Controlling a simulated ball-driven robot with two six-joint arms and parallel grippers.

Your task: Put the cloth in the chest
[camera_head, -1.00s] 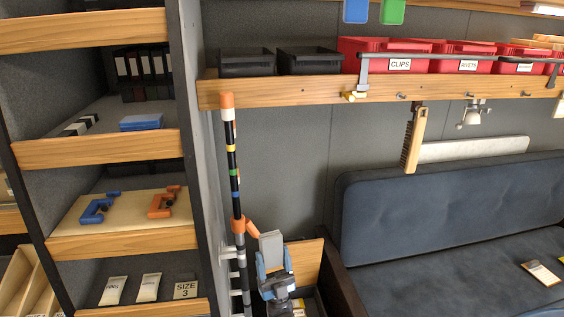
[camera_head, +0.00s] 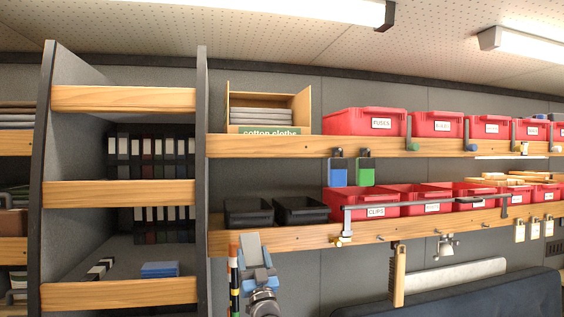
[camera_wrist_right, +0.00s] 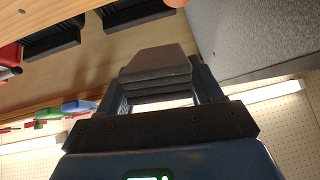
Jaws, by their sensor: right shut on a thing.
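My right gripper (camera_head: 260,268) is shut on a folded grey cloth (camera_head: 249,244), just below the lower wall shelf in the head view. In the right wrist view the cloth (camera_wrist_right: 158,62) shows as a layered block between the two fingers of the right gripper (camera_wrist_right: 160,88). More folded grey cloths (camera_head: 262,116) lie in an open carton (camera_head: 303,108) labelled "cotton cloths" on the upper shelf. My left gripper is not in view. No chest shows in either view now.
Black bins (camera_head: 248,213) and red bins (camera_head: 372,203) stand on the lower shelf (camera_head: 290,237), above the gripper. A striped pole (camera_head: 234,280) stands close at the gripper's left. A brush (camera_head: 398,275) hangs at right, over a dark sofa (camera_head: 470,297).

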